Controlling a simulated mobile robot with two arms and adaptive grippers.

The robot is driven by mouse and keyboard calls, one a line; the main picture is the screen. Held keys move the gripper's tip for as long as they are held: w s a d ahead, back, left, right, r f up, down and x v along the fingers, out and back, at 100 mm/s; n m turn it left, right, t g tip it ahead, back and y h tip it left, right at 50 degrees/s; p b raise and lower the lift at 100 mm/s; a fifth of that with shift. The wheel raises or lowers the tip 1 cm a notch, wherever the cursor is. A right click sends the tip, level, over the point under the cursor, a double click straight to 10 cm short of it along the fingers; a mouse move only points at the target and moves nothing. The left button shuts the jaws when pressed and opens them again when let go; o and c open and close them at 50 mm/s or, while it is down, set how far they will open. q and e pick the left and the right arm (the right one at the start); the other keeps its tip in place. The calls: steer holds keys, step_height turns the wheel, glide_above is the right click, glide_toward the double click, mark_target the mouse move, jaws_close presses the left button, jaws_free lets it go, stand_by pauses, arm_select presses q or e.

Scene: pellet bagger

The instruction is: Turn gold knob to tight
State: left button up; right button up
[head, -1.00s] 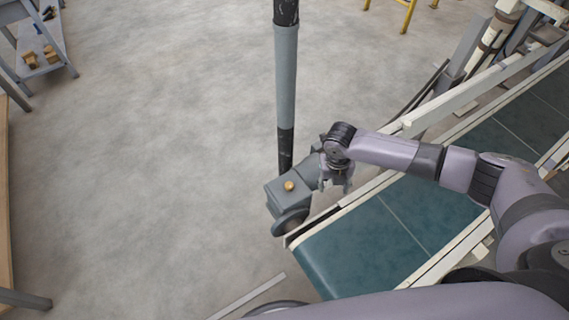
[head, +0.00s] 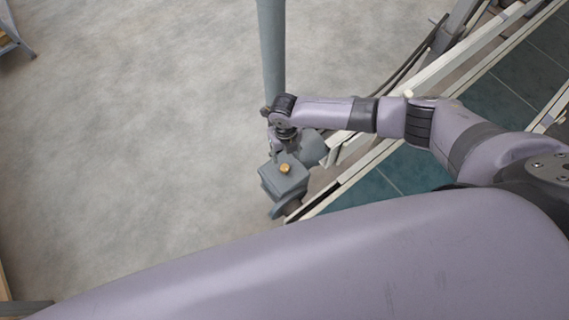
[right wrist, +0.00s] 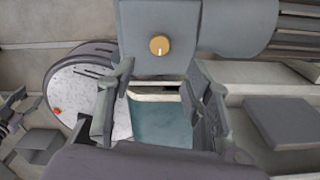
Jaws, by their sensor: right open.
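The gold knob (head: 285,168) sits on top of a grey box (head: 284,187) at the near end of the conveyor. In the right wrist view the gold knob (right wrist: 159,45) has a short white mark on its lower edge, and the grey box (right wrist: 130,25) is around it. My right gripper (head: 286,147) is just behind the knob in the head view, apart from it. In the right wrist view my right gripper (right wrist: 162,92) has its two fingers spread with nothing between them, below the knob in the picture. My left gripper is out of view.
The conveyor's teal belt (head: 365,188) and pale rails (head: 345,178) run to the upper right. A grey post (head: 272,50) stands behind the box. Open floor (head: 130,150) lies left.

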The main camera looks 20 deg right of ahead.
mark_target(285, 167)
step_height(285, 167, down, 8)
steer(key=shift+b, duration=0.55)
steer(key=shift+f, duration=0.55)
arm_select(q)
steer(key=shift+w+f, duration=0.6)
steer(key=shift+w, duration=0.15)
arm_select(e)
steer(key=shift+c, duration=0.3)
jaws_close()
